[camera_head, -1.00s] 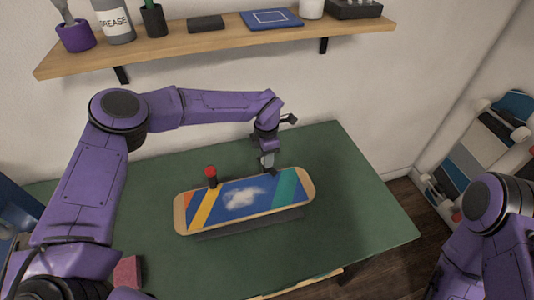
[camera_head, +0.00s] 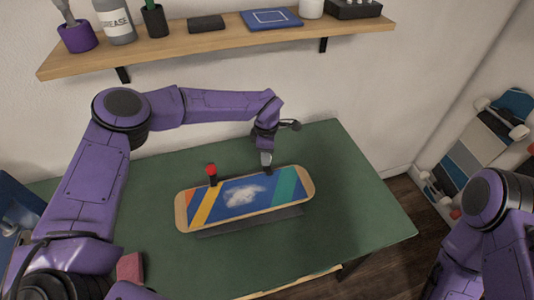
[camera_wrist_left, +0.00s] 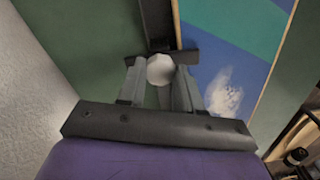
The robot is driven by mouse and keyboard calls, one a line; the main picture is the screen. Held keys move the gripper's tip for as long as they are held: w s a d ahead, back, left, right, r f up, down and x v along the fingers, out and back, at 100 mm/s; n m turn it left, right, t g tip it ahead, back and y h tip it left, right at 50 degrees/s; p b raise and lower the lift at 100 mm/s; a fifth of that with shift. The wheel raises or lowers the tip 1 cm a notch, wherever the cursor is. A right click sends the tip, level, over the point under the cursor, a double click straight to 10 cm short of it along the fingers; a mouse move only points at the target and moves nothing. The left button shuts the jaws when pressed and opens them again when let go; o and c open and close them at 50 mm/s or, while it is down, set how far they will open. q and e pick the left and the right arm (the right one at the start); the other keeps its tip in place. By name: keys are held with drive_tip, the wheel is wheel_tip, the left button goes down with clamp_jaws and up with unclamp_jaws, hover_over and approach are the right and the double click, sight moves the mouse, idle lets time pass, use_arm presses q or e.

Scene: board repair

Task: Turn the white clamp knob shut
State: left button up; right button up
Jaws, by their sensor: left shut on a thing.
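The white clamp knob (camera_wrist_left: 160,70) shows between the fingertips of my left gripper (camera_wrist_left: 160,75) in the left wrist view. The gripper is shut on it. In the head view my left gripper (camera_head: 267,165) points down at the far edge of the skateboard deck (camera_head: 205,208), and hides the knob there. The deck has blue, yellow and teal stripes with a white cloud-like patch, and rests on a dark support (camera_head: 250,222). A second clamp with a red knob (camera_head: 211,169) stands to the left on the same far edge. My right gripper is out of view; only part of that arm shows.
The green table (camera_head: 350,215) is mostly clear around the deck. A reddish block (camera_head: 130,267) lies at the front left. A wooden shelf (camera_head: 220,44) with bottles and pots hangs on the wall above. More boards (camera_head: 485,140) stand at the right.

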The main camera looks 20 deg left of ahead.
use_arm(q)
drive_tip(key=shift+w+r, duration=0.15)
drive_tip(key=o, duration=1)
drive_tip(key=shift+o, duration=0.2)
wheel_tip(320, 180, up, 10)
drive_tip(key=b, duration=0.2)
drive_tip(key=shift+r, duration=0.2)
